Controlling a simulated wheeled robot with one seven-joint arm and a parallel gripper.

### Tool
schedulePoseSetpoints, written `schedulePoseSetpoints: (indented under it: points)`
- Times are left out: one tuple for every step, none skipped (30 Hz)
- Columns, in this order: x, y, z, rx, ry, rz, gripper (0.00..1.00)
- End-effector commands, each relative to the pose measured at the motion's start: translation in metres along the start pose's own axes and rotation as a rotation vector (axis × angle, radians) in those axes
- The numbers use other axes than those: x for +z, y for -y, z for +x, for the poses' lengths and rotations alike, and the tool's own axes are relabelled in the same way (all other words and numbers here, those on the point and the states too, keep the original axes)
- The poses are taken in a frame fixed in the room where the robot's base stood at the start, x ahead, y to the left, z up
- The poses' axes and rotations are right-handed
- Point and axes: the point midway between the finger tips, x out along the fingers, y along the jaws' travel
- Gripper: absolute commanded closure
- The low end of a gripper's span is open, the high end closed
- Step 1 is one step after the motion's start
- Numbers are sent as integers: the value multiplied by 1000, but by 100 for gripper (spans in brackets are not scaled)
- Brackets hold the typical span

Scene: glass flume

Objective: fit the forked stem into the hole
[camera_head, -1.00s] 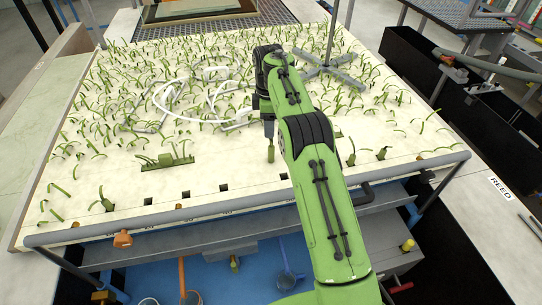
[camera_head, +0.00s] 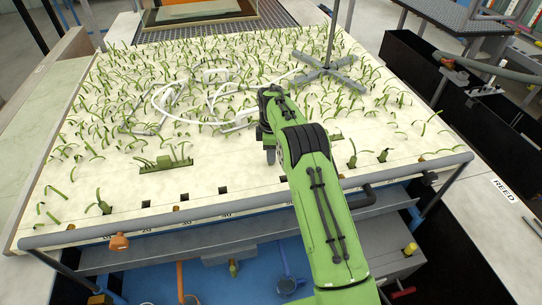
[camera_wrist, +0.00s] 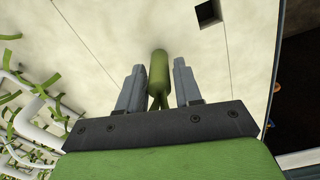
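The forked stem (camera_wrist: 158,72) is a thick green rod between my fingers in the wrist view. Its two thin prongs point back toward the palm, and its rounded end reaches slightly past the fingertips. My gripper (camera_wrist: 159,70) has a grey finger on either side of it, with a narrow gap showing at each side, so it looks open around the stem. In the head view my gripper (camera_head: 270,158) is low over the pale board, and the stem is hidden there. A dark square hole (camera_wrist: 208,12) lies beyond the fingertips, up and right in the wrist view.
The pale board (camera_head: 240,170) has several square holes along its front edge, including one left of my arm (camera_head: 223,188). Green reeds and white looped tubing (camera_head: 180,105) cover the area behind. A grey cross-shaped stand (camera_head: 330,70) is at the back right.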

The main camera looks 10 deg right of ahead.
Motion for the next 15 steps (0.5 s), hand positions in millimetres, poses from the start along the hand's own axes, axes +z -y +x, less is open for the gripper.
schedulePoseSetpoints:
  points:
    - [0, 0, 0, 0, 0, 0, 74]
    - [0, 0, 0, 0, 0, 0, 79]
    - [0, 0, 0, 0, 0, 0, 85]
    - [0, 0, 0, 0, 0, 0, 90]
    - [0, 0, 0, 0, 0, 0, 94]
    - [0, 0, 0, 0, 0, 0, 100]
    - [0, 0, 0, 0, 0, 0, 100]
    - [0, 0, 0, 0, 0, 0, 100]
    - [0, 0, 0, 0, 0, 0, 100]
    - [0, 0, 0, 0, 0, 0, 100]
    - [0, 0, 0, 0, 0, 0, 100]
    - [0, 0, 0, 0, 0, 0, 100]
    - [0, 0, -1, 1, 0, 0, 100]
    - [0, 0, -2, 1, 0, 0, 100]
    - [0, -1, -6, 3, -1, 1, 100]
